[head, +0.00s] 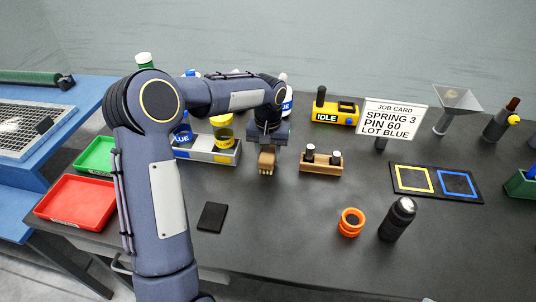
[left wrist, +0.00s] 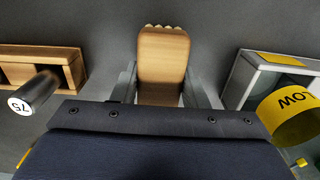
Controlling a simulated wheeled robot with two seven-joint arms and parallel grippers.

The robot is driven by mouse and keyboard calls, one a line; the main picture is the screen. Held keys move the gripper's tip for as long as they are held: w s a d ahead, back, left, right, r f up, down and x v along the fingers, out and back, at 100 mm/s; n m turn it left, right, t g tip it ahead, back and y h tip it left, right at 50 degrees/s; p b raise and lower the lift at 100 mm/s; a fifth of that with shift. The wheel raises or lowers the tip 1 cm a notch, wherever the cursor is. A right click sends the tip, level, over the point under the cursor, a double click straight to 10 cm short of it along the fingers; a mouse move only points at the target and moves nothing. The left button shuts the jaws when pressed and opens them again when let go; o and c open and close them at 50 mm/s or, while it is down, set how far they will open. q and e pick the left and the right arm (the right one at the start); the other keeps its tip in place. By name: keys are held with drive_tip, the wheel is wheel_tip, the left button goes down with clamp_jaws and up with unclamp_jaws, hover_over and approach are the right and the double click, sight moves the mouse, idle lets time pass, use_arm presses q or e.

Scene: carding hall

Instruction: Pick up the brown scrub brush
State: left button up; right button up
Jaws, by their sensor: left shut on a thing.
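The brown scrub brush (head: 266,160) is in the middle of the head view, under my left gripper (head: 267,147). It also shows in the left wrist view (left wrist: 162,60), with its pale bristles at the top edge. My left gripper (left wrist: 160,88) is shut on the brush, with one grey finger on each side of it. I cannot tell whether the brush touches the table. My right gripper is in neither view.
A wooden block with pins (head: 321,160) stands just right of the brush. A grey rack with a yellow-labelled jar (head: 222,131) is on the left. An orange ring (head: 350,222) and a black flask (head: 398,219) stand in front at right. A black pad (head: 213,217) lies near the front.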

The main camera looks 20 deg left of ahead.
sight(268, 151)
use_arm(q)
drive_tip(key=shift+r, duration=0.4)
wheel_tip(268, 151, up, 2)
drive_tip(key=shift+r, duration=0.25)
drive_tip(key=s+d+r+b, duration=0.1)
drive_tip(key=s+d+r, duration=0.8)
drive_tip(key=s, duration=0.1)
drive_tip(key=shift+s+d+r+b, duration=0.2)
drive_tip(key=shift+r+b, duration=0.05)
drive_tip(key=shift+b, duration=0.05)
